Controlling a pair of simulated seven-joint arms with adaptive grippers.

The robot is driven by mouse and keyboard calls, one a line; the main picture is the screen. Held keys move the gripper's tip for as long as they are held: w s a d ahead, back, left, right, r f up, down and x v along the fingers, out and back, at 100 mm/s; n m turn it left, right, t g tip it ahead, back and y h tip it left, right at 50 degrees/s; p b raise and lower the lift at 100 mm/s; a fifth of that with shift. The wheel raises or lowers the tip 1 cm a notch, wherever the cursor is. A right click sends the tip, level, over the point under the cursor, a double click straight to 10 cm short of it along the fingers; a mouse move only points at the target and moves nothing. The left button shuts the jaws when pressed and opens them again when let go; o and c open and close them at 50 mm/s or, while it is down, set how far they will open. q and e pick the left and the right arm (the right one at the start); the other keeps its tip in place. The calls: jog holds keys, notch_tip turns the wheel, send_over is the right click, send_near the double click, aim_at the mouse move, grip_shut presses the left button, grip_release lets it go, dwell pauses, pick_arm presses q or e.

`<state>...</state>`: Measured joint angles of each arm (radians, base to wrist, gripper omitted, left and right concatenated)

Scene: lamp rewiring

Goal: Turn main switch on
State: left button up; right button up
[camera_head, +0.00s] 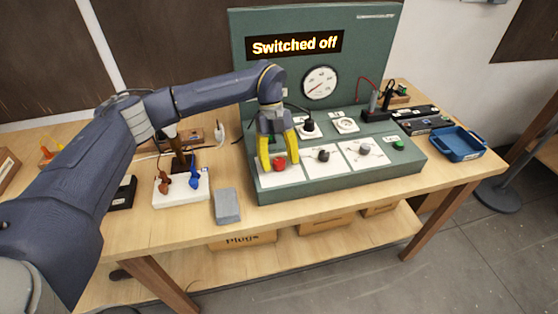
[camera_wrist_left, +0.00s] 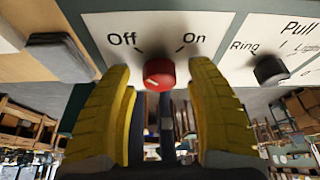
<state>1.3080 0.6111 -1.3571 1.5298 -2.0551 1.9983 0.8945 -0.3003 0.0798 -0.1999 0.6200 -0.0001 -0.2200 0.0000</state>
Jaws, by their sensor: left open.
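The main switch is a red round knob (camera_head: 279,163) on a white plate at the front left of the green panel (camera_head: 415,165). In the left wrist view the red knob (camera_wrist_left: 160,74) sits below the printed words "Off" and "On", with a small white mark at its lower left. The display (camera_head: 294,45) reads "Switched off". My left gripper (camera_head: 279,160) is open, pointing down, with one yellow finger on each side of the knob. In the left wrist view the gripper (camera_wrist_left: 159,72) shows gaps between both fingers and the knob. My right gripper is not in view.
A black knob (camera_head: 323,156) and a grey knob (camera_head: 365,149) stand right of the red one, with a green button (camera_head: 399,145) beyond. A grey block (camera_head: 227,206) lies left of the panel. A blue tray (camera_head: 459,145) is at the right.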

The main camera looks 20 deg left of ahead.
pick_arm(q)
grip_shut()
dwell(0.3)
jog(key=shift+m, duration=0.3)
jog(key=m+y, duration=0.1)
jog(key=m, duration=0.2)
jog(key=shift+g+y, duration=0.3)
jog(key=shift+g, duration=0.1)
jog(key=m+y, duration=0.1)
jog(key=m, duration=0.4)
jog(key=shift+d+y, duration=0.1)
jog(key=shift+y, duration=0.3)
jog(key=m+y, duration=0.1)
jog(key=m, duration=0.1)
jog(key=m+y, duration=0.1)
jog(key=m, duration=0.2)
jog(key=shift+s+t, duration=0.1)
jog(key=shift+t, duration=0.2)
jog(key=shift+f+m+t+y, duration=0.1)
jog(key=shift+m+t+y, duration=0.4)
jog(key=shift+m, duration=1.6)
